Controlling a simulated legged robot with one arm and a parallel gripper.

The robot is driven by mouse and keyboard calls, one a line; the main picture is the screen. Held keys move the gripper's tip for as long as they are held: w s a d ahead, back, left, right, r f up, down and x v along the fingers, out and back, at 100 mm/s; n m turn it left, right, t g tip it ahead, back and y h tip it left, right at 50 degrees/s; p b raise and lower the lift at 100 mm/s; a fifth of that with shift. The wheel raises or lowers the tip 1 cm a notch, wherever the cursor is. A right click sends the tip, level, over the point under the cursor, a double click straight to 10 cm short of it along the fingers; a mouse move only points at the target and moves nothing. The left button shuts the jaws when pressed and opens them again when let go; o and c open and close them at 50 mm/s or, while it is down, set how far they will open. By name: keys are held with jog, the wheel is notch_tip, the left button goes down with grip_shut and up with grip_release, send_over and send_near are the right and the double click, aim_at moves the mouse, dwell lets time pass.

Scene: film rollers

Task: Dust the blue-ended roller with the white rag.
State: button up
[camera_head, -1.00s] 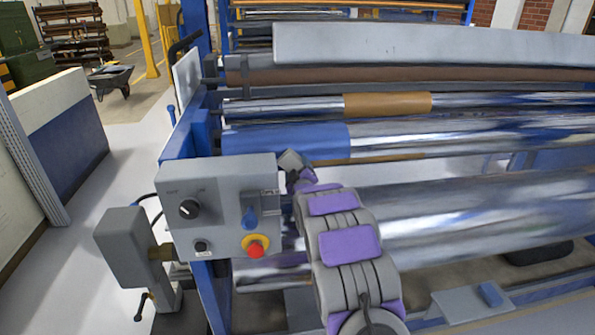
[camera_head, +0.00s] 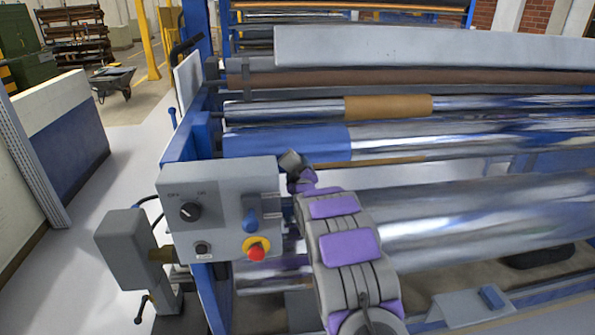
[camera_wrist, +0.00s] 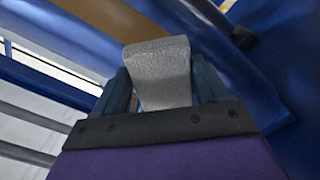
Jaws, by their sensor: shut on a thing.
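The blue-ended roller (camera_head: 285,141) is a shiny metal roller with a wide blue band at its left end. In the wrist view my gripper (camera_wrist: 158,85) is shut on a folded grey-white cloth, the rag (camera_wrist: 160,65), which sticks out past the fingertips. The rag looks grey in the head view (camera_head: 291,160).
A grey control box (camera_head: 225,205) with a black knob, a blue switch and a red button (camera_head: 257,250) stands just below left of my gripper. A roller with an orange-brown band (camera_head: 388,105) lies above the blue-ended one. A large bare metal roller (camera_head: 480,215) lies below.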

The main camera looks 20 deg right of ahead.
jog(key=d, duration=0.2)
jog(key=s+d, duration=0.1)
jog(key=shift+d, duration=0.35)
jog(key=shift+a, duration=0.25)
jog(key=shift+w+a+r+b, duration=0.1)
jog(key=shift+w+a, duration=0.1)
jog(key=shift+a, duration=0.4)
jog(key=shift+w+a+b, duration=0.1)
jog(key=shift+w+a, duration=0.1)
jog(key=shift+a, duration=0.35)
jog(key=shift+w+a+r+b, duration=0.1)
jog(key=shift+w+a, duration=0.1)
jog(key=shift+a, duration=0.4)
jog(key=shift+a+f, duration=0.1)
jog(key=shift+a, duration=0.05)
jog(key=shift+d+v, duration=0.1)
jog(key=shift+v, duration=1.35)
jog(key=shift+d+v, duration=0.15)
jog(key=shift+v, duration=1.3)
